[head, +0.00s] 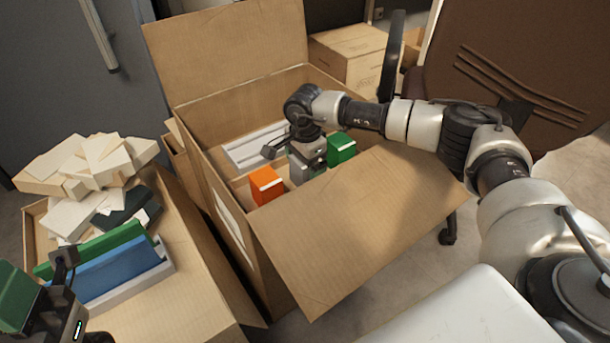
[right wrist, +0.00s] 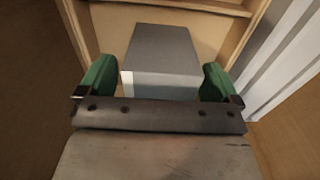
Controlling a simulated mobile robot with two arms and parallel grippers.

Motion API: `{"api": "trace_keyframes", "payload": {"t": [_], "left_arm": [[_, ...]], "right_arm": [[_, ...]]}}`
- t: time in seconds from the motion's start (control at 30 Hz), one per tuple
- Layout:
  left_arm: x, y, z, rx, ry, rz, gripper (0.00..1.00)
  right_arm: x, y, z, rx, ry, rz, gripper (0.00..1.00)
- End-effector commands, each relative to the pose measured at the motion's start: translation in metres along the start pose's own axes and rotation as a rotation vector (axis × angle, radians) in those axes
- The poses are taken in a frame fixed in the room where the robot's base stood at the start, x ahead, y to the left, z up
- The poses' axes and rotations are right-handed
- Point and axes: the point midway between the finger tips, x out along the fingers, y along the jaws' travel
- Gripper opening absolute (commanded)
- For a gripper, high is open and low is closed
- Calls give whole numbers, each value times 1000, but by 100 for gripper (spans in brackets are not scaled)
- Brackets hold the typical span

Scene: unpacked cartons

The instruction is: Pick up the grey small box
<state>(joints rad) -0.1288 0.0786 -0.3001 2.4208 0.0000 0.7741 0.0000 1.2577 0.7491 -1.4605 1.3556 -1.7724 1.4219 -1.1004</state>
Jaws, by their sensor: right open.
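The grey small box (head: 298,174) stands inside the large open carton (head: 285,255), between an orange box and a green box, and is partly hidden by my right gripper (head: 308,158). In the right wrist view the grey box (right wrist: 160,62) lies between the two green-padded fingers of my right gripper (right wrist: 158,82). The fingers are open, one on each side of it with narrow gaps. My left gripper (head: 60,300) shows only in part at the lower left, and its jaws cannot be made out.
The orange box (head: 265,187), green box (head: 341,149) and white slatted pieces (head: 255,148) are also in the carton. Its front flap (head: 365,225) folds outward under my right arm. A second carton (head: 190,260) at left holds books and pale blocks. Closed cartons (head: 352,55) stand behind.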

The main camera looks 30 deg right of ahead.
Motion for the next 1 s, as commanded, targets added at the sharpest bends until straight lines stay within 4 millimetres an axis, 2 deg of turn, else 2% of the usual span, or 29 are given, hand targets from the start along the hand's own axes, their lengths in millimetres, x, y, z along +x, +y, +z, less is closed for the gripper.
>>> {"api": "trace_keyframes", "payload": {"t": [0.27, 0.37, 0.6, 0.67, 0.87, 1.0], "left_arm": [[2, 0, 0, 1, 8, 3, 43], [2, 0, 0, 1, 8, 3, 43], [2, 0, 0, 1, 9, 3, 43], [2, 0, 0, 1, 9, 3, 43], [3, 0, 0, 0, 9, 3, 43], [8, 0, -1, 0, 8, 1, 43]], "right_arm": [[4, 0, 0, -1, 0, -1, 94], [4, 0, 0, -1, 0, -1, 81], [4, 0, 0, 0, 0, -1, 45], [4, 0, 0, 0, -1, -2, 38], [3, 0, 0, 0, -1, -2, 38], [-12, -1, 0, 0, -1, -4, 38]]}}
